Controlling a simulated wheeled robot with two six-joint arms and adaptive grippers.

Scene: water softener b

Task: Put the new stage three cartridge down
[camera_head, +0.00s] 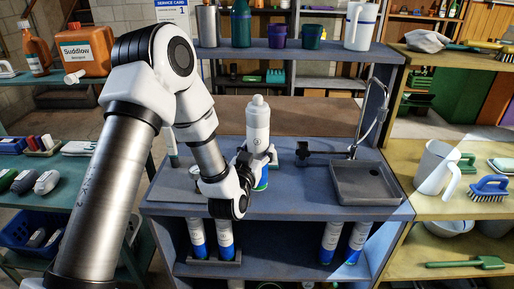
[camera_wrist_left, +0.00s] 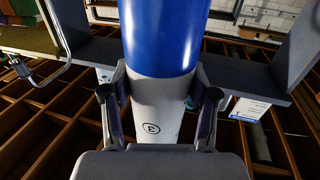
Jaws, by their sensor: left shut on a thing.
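The stage three cartridge (camera_head: 257,122) is white with a blue lower end and a ringed mark on its side. It stands upright over the blue-grey bench top (camera_head: 300,205). My left gripper (camera_head: 256,165) is shut around its lower white part. In the left wrist view the fingers (camera_wrist_left: 160,105) press on both sides of the white body, by the mark 3, and the blue end (camera_wrist_left: 165,35) is at the top of the picture. The gripper hides part of its lower end, so I cannot tell whether it touches the bench. My right gripper is not in view.
A grey sink (camera_head: 368,184) with a tap is set in the bench at right. A black fitting (camera_head: 320,153) is behind, beside the cartridge. White-and-blue cartridges (camera_head: 330,242) stand on the lower shelf. Bare bench top lies between gripper and sink.

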